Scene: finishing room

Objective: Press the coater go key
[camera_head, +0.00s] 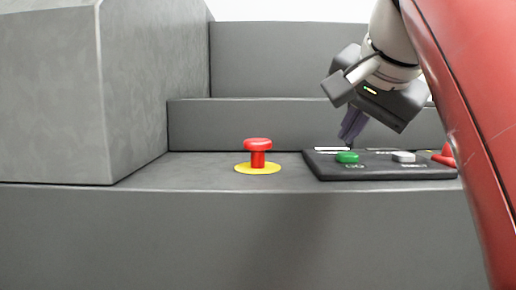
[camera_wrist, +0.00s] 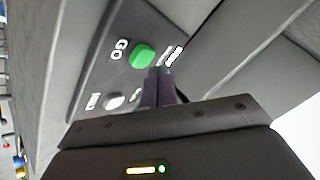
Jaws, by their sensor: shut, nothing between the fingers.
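The green go key (camera_head: 347,157) sits at the left front of a dark control panel (camera_head: 385,172) on the grey ledge. In the wrist view the green key (camera_wrist: 143,56) has the label "GO" beside it. My gripper (camera_head: 347,138) is shut and empty, pointing down above the back left of the panel, close behind the green key. In the wrist view its fingertips (camera_wrist: 158,75) appear just beside the green key. I cannot tell whether they touch the panel; no contact with the key is clear.
A white key (camera_head: 404,157) is right of the green one. A red part (camera_head: 445,155) is at the panel's right end, partly hidden by my red arm link. A grey block (camera_head: 60,95) rises far left.

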